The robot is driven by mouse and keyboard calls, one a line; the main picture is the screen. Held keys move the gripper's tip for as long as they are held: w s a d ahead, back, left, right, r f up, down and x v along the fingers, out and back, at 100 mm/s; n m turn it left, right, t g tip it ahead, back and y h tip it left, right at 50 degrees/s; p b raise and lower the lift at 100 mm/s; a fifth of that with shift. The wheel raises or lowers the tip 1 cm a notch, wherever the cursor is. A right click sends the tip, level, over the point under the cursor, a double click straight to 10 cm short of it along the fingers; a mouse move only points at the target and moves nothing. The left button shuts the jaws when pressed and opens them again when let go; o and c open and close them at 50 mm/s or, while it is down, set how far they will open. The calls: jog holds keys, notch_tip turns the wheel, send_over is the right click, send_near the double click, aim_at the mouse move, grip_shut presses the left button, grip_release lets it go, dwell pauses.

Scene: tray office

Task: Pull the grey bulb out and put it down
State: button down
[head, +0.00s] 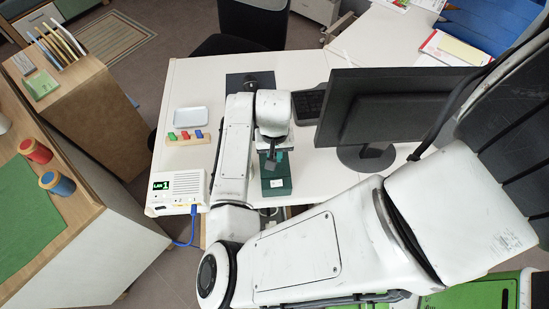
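My gripper (274,157) points down over a dark green box (277,187) near the front edge of the white desk. The wrist above it hides part of the box's far side. Small dark grey and teal shapes show right at the fingertips. I cannot tell whether they are finger parts or something held. I cannot make out the grey bulb; it may be hidden at the gripper. The finger gap is too small to judge.
A monitor (392,108) stands close right of my gripper, with a keyboard (308,104) behind. Left on the desk are a white tray (191,118), a rack of coloured blocks (188,137) and a white box with a green display (177,191). Bare desk lies around the tray.

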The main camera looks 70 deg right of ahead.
jog(key=shift+r+p, duration=1.7)
jog(key=shift+r, duration=0.2)
